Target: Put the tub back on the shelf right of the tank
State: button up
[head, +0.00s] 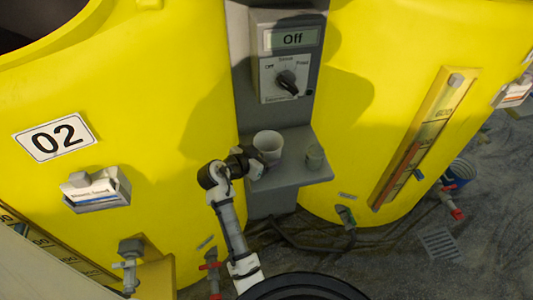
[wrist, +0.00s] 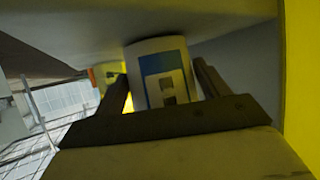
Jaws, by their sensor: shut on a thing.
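The white, cup-shaped tub (head: 267,141) is upright at the left part of the grey shelf (head: 290,178), right of the yellow tank (head: 150,120) marked 02. My gripper (head: 252,165) reaches it from the lower left and is shut on it. In the wrist view the tub (wrist: 160,62), with a blue and white label, sits between the two fingers (wrist: 162,85). Its end meets a grey surface at the top of that view. I cannot tell whether its base fully rests on the shelf.
A control box (head: 285,60) reading "Off" is mounted above. A second yellow tank (head: 360,130) closes the right side. Valves (head: 130,255) and hoses lie below.

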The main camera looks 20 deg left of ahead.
jog(key=shift+f, duration=0.2)
jog(key=o, duration=1.3)
jog(key=shift+c, duration=0.2)
jog(key=shift+r, duration=0.15)
jog(key=shift+s+a+r, duration=0.1)
jog(key=shift+r, duration=0.05)
jog(key=b+v, duration=0.2)
jog(key=v, duration=0.9)
jog(key=shift+s+r, duration=0.15)
jog(key=shift+s, duration=0.15)
jog(key=shift+a, duration=0.1)
